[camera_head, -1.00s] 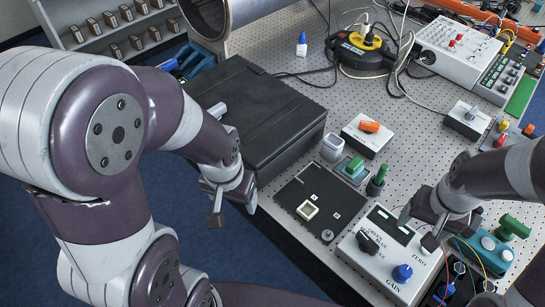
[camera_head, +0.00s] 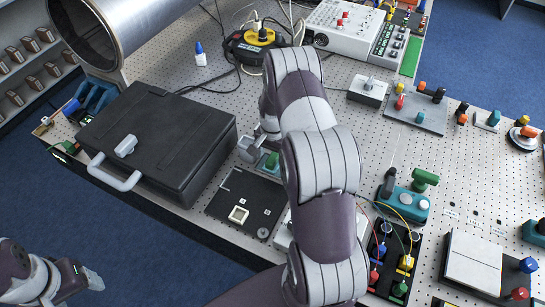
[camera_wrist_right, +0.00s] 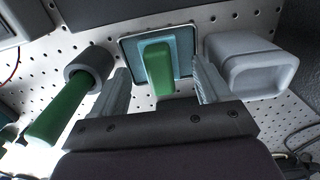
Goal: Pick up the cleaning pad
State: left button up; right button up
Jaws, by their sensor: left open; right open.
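The cleaning pad appears to be the small teal block with a green grip (camera_head: 271,161), beside my right arm. In the right wrist view its green grip (camera_wrist_right: 159,72) stands between the two fingers, with a teal square base (camera_wrist_right: 184,52) behind. My right gripper (camera_wrist_right: 163,78) is open around the grip, and contact cannot be told. In the head view the right gripper (camera_head: 262,132) is partly hidden by my own arm. My left gripper (camera_head: 84,281) is open and empty, off the table at lower left.
A grey open container (camera_wrist_right: 243,65) is close right of the fingers; a green-handled tool (camera_wrist_right: 58,120) in a grey holder is close left. A black case (camera_head: 160,140) and black plate (camera_head: 247,203) lie left of the right arm.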

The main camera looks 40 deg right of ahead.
jog(key=shift+f, duration=0.75)
jog(key=c, duration=1.2)
jog(key=shift+r, duration=0.1)
jog(key=shift+c, duration=0.2)
